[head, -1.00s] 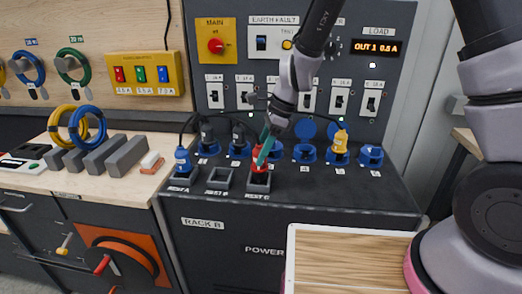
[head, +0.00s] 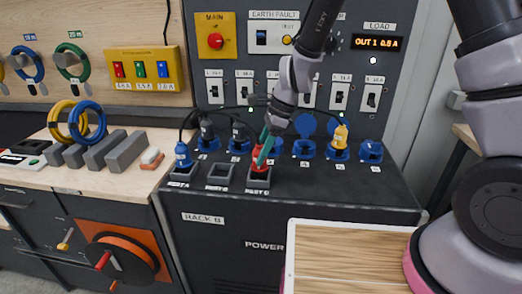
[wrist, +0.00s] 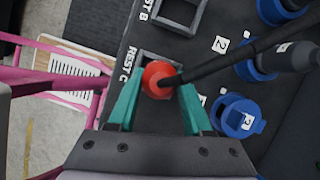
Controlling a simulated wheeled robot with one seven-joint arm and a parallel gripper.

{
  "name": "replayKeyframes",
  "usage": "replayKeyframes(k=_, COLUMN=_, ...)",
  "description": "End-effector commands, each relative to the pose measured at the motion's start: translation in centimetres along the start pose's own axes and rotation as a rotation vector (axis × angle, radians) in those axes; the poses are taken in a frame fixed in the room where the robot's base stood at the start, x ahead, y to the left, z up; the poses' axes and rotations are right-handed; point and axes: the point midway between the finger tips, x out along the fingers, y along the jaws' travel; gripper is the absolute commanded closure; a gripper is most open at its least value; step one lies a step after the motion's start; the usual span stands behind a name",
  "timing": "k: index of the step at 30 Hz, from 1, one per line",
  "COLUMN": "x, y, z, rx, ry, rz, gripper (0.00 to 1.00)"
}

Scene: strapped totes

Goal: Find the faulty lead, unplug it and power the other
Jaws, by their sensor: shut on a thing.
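A red plug (head: 258,156) stands in or just over the REST C holder (head: 259,184) on the black rack top. My gripper (head: 264,150) has its teal fingers on either side of it and is shut on it. The wrist view shows the red plug (wrist: 157,78) between the fingers, its dark cable running right. A blue plug (head: 183,156) stands in REST A. The REST B holder (head: 220,172) is empty. Black plugs (head: 207,130) (head: 239,136) sit in the two leftmost blue sockets, and a yellow plug (head: 340,136) in another. The load display (head: 377,43) reads OUT 1, about 0.8 A.
A panel behind carries a row of breakers (head: 214,91), a red main switch (head: 215,41) and an earth fault unit (head: 262,39). A workbench (head: 30,178) with cable coils and grey blocks lies left. A wooden-topped tray (head: 345,260) is in front.

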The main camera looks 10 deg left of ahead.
Motion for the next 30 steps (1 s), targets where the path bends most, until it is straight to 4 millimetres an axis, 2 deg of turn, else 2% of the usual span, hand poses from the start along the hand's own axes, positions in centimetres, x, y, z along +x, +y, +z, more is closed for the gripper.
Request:
replayKeyframes(k=4, x=0.2, y=0.0, z=-0.1, rx=0.0, ry=0.0, rz=0.001, gripper=1.0)
replayKeyframes(k=5, x=0.2, y=0.0, z=-0.1, rx=0.0, ry=0.0, rz=0.001, gripper=0.39)
replayKeyframes(k=6, x=0.2, y=0.0, z=-0.1, rx=0.0, ry=0.0, rz=0.0, gripper=0.23)
replayKeyframes(k=7, x=0.2, y=0.0, z=-0.1, rx=0.0, ry=0.0, rz=0.0, gripper=0.15)
replayKeyframes(k=16, x=0.1, y=0.0, z=-0.1, rx=0.0, ry=0.0, rz=0.0, gripper=0.15)
replayKeyframes(k=19, x=-0.5, y=0.0, z=0.0, rx=0.0, ry=-0.002, rz=-0.002, gripper=0.15)
replayKeyframes(k=23, x=-2.5, y=-0.1, z=0.0, rx=-0.002, ry=-0.002, rz=-0.004, gripper=0.15)
replayKeyframes(k=30, x=-7.4, y=-0.1, z=0.0, rx=-0.002, ry=-0.002, rz=-0.004, gripper=0.15)
